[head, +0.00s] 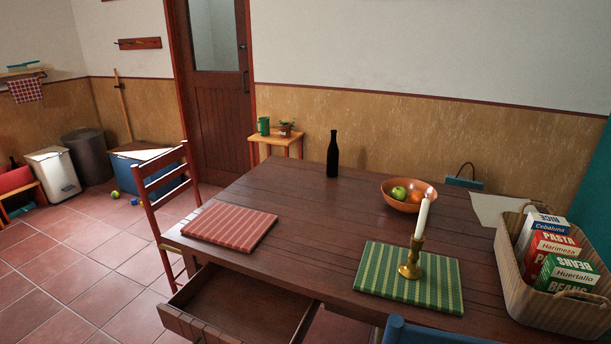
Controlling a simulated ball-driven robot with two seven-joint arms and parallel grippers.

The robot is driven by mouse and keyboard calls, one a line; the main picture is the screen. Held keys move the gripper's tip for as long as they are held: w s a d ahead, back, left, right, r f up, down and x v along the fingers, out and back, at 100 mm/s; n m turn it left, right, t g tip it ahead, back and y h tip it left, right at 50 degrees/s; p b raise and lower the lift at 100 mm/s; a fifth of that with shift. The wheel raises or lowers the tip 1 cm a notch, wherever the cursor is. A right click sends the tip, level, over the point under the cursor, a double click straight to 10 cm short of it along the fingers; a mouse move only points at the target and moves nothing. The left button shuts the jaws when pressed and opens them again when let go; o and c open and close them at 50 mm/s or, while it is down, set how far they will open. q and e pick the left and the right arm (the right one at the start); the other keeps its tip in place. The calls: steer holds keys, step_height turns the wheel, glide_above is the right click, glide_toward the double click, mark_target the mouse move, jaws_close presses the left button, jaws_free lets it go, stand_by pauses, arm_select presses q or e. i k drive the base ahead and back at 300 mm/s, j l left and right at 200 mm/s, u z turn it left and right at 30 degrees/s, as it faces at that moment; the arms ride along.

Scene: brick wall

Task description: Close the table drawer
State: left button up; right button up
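The wooden table (310,215) fills the middle and right of the head view. Its drawer (235,312) is pulled out at the front left of the table, towards me. The inside of the drawer looks empty, and its front panel is partly cut off by the bottom edge of the view. Neither of my grippers shows in the head view.
On the table are a red striped mat (230,226), a green mat (385,275) with a candlestick (411,262), a dark bottle (332,155), a fruit bowl (408,204) and a basket (555,308) of boxes. A red chair (160,213) stands left; a blue chair back (430,334) is in front.

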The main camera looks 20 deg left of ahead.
mark_target(219, 304)
steer(key=u, duration=1.45)
